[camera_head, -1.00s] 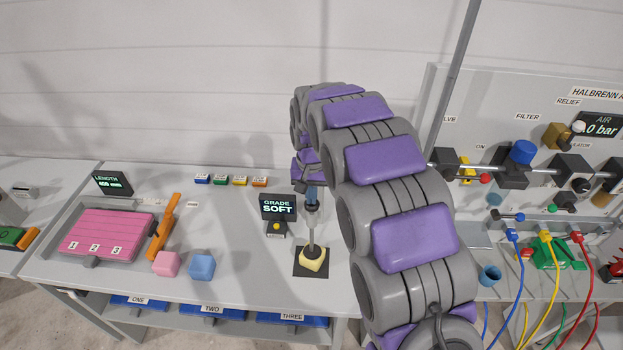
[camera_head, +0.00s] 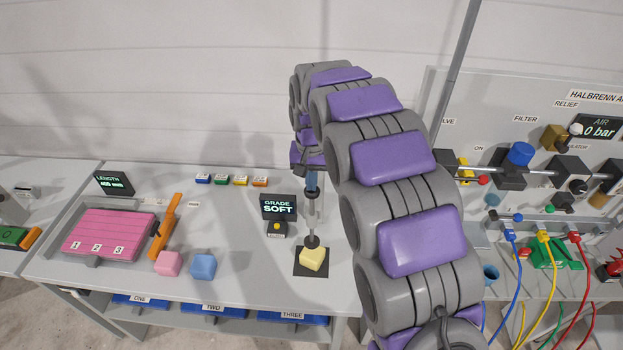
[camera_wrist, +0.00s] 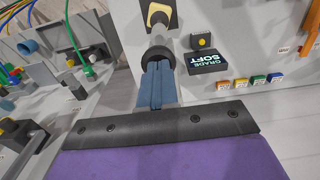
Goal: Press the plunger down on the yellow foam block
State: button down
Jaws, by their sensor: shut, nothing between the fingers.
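The yellow foam block (camera_head: 312,257) sits on a black plate (camera_head: 300,270) near the front right of the bench. The plunger (camera_head: 312,222) stands upright above it, a grey rod with a black top and a black foot. The foot is at or just above the block's top; I cannot tell whether they touch. My gripper (camera_head: 312,190) points down, its blue fingers shut and empty over the plunger's top. In the wrist view the fingertips (camera_wrist: 160,67) line up with the plunger's black top (camera_wrist: 158,50); contact is unclear. The block (camera_wrist: 160,13) shows beyond.
A display (camera_head: 279,207) reading "GRADE SOFT" stands behind and left of the plunger. Pink (camera_head: 168,263) and blue (camera_head: 203,266) cubes lie left, beside a pink slab (camera_head: 110,235). A pneumatic panel with hoses is at right. Bench between the blue cube and plate is clear.

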notch_tip(320, 180, up, 9)
jog(key=p, duration=0.3)
dwell(0.7)
jog(key=shift+r, duration=0.1)
dwell(0.3)
jog(key=s+d+f+g+b, duration=0.1)
jog(key=s+d+f+b, duration=0.4)
jog(key=s, duration=0.5)
jog(key=s+d+f+b, duration=0.2)
jog(key=s+d+b, duration=0.3)
jog(key=s+d, duration=0.3)
jog(key=s+d+f+b, duration=0.1)
jog(key=s+f+b, duration=0.3)
jog(key=s, duration=0.7)
jog(key=s+d+f+b, duration=0.2)
jog(key=s+f+b, duration=0.2)
jog(key=s+f, duration=0.5)
jog(key=shift+s+d+f+g, duration=0.15)
jog(key=shift+s+f+g, duration=0.2)
jog(key=shift+s, duration=0.65)
